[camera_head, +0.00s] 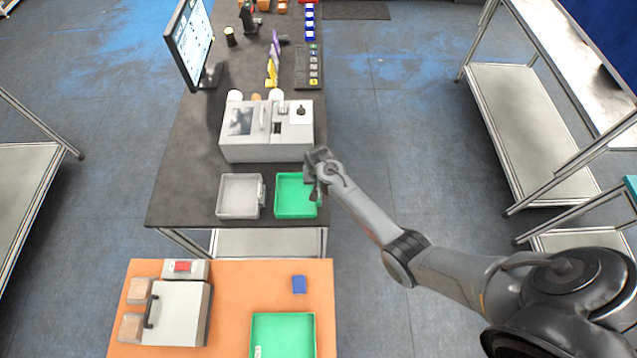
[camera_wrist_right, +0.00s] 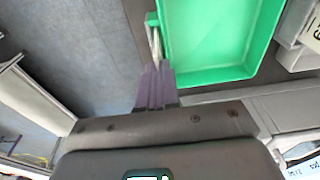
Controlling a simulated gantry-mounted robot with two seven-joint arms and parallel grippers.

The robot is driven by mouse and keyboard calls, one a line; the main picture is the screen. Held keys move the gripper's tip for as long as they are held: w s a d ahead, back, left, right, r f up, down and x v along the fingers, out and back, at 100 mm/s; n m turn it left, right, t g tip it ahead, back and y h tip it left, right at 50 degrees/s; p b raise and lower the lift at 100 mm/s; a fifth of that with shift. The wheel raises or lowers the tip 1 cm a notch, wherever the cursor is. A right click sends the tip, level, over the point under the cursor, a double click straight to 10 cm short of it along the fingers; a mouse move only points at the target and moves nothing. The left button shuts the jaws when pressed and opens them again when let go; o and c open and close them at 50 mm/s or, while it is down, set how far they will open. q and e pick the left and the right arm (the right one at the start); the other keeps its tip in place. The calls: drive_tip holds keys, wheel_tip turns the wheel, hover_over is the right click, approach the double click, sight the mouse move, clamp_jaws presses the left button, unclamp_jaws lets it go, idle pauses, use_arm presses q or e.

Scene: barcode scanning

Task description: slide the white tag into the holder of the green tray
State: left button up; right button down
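The green tray (camera_head: 289,207) lies on the dark table, right of a grey tray. The wrist view shows its inside and one wall (camera_wrist_right: 212,75), with a small green holder (camera_wrist_right: 151,19) on its outer side. My right gripper (camera_head: 317,192) is at the tray's right side. In the wrist view my right gripper's fingers (camera_wrist_right: 156,84) are close together on a thin white tag (camera_wrist_right: 155,44), whose far end is at the holder. How deep the tag sits in the holder is unclear. The tag cannot be made out in the head view. My left gripper is not in view.
A grey tray (camera_head: 238,214) lies left of the green one. A white machine (camera_head: 266,148) stands just behind both. A nearer orange table (camera_head: 240,290) holds another green tray (camera_head: 253,325) and a blue block (camera_head: 299,284). Open floor lies to the right.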

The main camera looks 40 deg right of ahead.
drive_tip(key=c, duration=1.3)
unclamp_jaws()
drive_tip(key=shift+r, duration=0.1)
drive_tip(key=shift+s+a+r, duration=0.15)
drive_tip(key=shift+s+r, duration=0.05)
drive_tip(key=shift+r, duration=1.55)
drive_tip(key=shift+s+a+r, duration=0.15)
drive_tip(key=shift+r, duration=1.6)
drive_tip(key=shift+s+a+r, duration=0.15)
drive_tip(key=shift+s+r, duration=0.05)
drive_tip(key=shift+r, duration=1.55)
